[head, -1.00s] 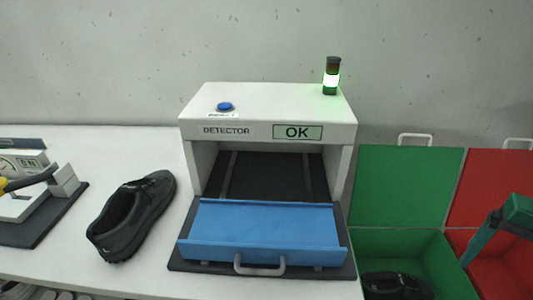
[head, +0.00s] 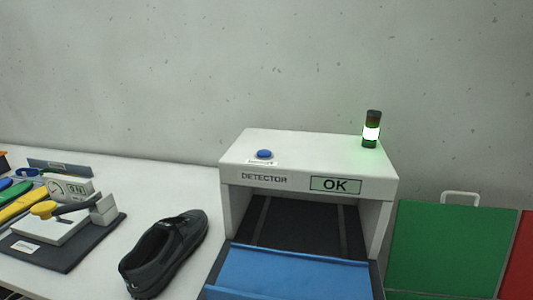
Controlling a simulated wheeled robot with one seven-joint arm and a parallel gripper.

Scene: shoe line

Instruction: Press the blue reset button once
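The blue reset button (head: 264,154) sits on top of the white detector (head: 310,150), toward its left side, with a small label in front of it. The detector's front reads DETECTOR, and its display (head: 335,185) shows OK. A signal tower (head: 371,130) on the detector's right rear is lit green-white. The blue tray (head: 290,275) lies at the detector's opening; its front end is cut off by the picture's lower edge. My gripper is not in view, and nothing touches the button.
A black shoe (head: 165,252) lies on the white table (head: 190,178) left of the detector. A dark mat with a gauge device (head: 70,188) and coloured-handled tools stands further left. A green bin (head: 455,250) and a red bin (head: 521,260) stand at right.

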